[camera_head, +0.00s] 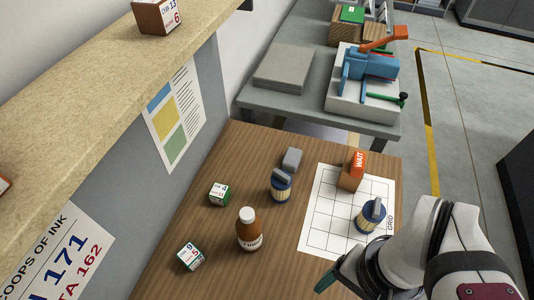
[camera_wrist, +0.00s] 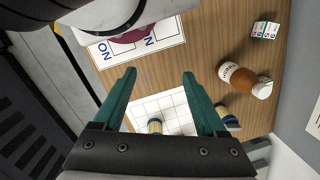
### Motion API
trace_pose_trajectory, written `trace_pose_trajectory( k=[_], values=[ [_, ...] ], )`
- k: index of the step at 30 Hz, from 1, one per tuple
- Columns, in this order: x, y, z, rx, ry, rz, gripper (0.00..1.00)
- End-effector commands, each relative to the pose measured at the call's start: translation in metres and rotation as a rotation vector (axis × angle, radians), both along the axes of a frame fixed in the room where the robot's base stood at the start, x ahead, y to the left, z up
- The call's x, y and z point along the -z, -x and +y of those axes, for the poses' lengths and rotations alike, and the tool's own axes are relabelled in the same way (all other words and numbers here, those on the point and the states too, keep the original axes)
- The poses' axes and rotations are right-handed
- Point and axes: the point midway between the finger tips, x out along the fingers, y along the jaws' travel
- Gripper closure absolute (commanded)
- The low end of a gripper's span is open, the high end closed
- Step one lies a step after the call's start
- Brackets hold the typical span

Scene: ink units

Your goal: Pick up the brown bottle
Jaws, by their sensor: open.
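The brown bottle (camera_head: 249,231) stands upright on the wooden table in the head view, with a white cap and a white label. In the wrist view the brown bottle (camera_wrist: 243,78) shows at the right, outside the space between my fingers. My gripper (camera_wrist: 160,76) is open, with two green fingers spread apart and nothing between them. In the head view a green fingertip (camera_head: 328,281) shows at the lower right, to the right of the bottle and apart from it. Most of my gripper is hidden there by my arm or the frame's edge.
A white grid sheet (camera_head: 322,232) holds an orange-topped WAIT block (camera_head: 352,172) and a blue-banded stamp (camera_head: 370,216). Another stamp (camera_head: 281,185), a grey block (camera_head: 291,160) and two number cubes, one green-topped (camera_head: 219,194) and one nearer (camera_head: 190,256), stand around the bottle.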

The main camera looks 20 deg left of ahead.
Motion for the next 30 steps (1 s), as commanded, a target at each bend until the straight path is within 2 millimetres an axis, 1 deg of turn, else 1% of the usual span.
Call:
trace_pose_trajectory(
  k=[2,3,5,6,7,8,9,11,12,13,14,15,17,18,21,23,26,30],
  values=[
    [0.01,0.008,-0.001,-0.228,0.09,0.111,0.26],
    [0.016,0.011,-0.003,-0.394,0.166,0.184,0.26],
    [0.023,0.011,-0.008,-0.677,0.308,0.292,0.26],
    [0.027,0.007,-0.01,-0.873,0.417,0.358,0.26],
    [0.029,0.001,-0.009,-1.024,0.506,0.402,0.26],
    [0.031,-0.006,-0.006,-1.177,0.603,0.443,0.26],
    [0.033,-0.017,0.003,-1.381,0.745,0.491,0.26],
    [0.037,-0.033,0.026,-1.685,0.99,0.544,0.26],
    [0.041,-0.041,0.049,-1.873,1.168,0.563,0.26],
    [0.044,-0.044,0.069,-2.0,1.304,0.57,0.26],
    [0.048,-0.044,0.089,-2.112,1.439,0.569,0.26],
    [0.054,-0.04,0.115,-2.241,1.614,0.556,0.26],
    [0.064,-0.029,0.149,-2.382,1.851,0.525,0.26],
    [0.07,-0.02,0.167,2.374,-1.924,-0.485,0.26],
    [0.081,-0.001,0.193,2.167,-1.887,-0.384,0.26],
    [0.083,0.001,0.199,2.118,-1.879,-0.36,0.26],
    [0.084,-0.02,0.199,2.11,-1.875,-0.361,0.26],
    [0.084,-0.062,0.195,2.116,-1.876,-0.365,0.26]
  ],
)
